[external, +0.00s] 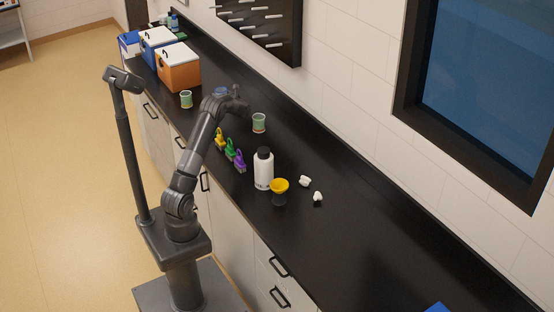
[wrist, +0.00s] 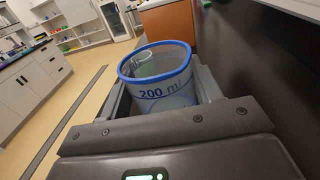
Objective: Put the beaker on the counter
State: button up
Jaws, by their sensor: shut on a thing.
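The beaker (wrist: 165,92) is clear, with a blue rim and a blue "200 ml" mark. In the wrist view it stands between the two dark fingers of my gripper (wrist: 160,108), which is shut on it. The beaker looks close to upright there, and its lower part is hidden by the gripper. In the external view its blue rim (external: 221,91) shows small behind my arm, over the far part of the black counter (external: 370,235). I cannot tell whether its base touches the counter. My gripper (external: 227,95) is mostly hidden there by my wrist.
Two greenish cups (external: 186,100) (external: 259,123) stand on either side of my wrist. An orange cooler (external: 179,70) is beyond. Yellow, green and purple clips (external: 229,150), a white bottle (external: 264,170) and a yellow funnel (external: 279,186) stand nearer. The right part of the counter is mostly clear.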

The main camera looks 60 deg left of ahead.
jog(key=shift+n+g, duration=0.3)
jog(key=shift+g, duration=0.2)
jog(key=shift+s+a+f, duration=1.35)
jog(key=shift+a+f, duration=0.45)
jog(key=shift+a, duration=0.5)
jog(key=shift+s+a+f, duration=1.35)
jog(key=shift+a+f, duration=0.5)
jog(key=shift+a, duration=0.5)
jog(key=shift+s+a+f, duration=1.35)
jog(key=shift+a+f, duration=0.45)
jog(key=shift+a, duration=0.5)
jog(key=shift+f, duration=0.1)
jog(key=o, duration=1)
jog(key=shift+o, duration=0.2)
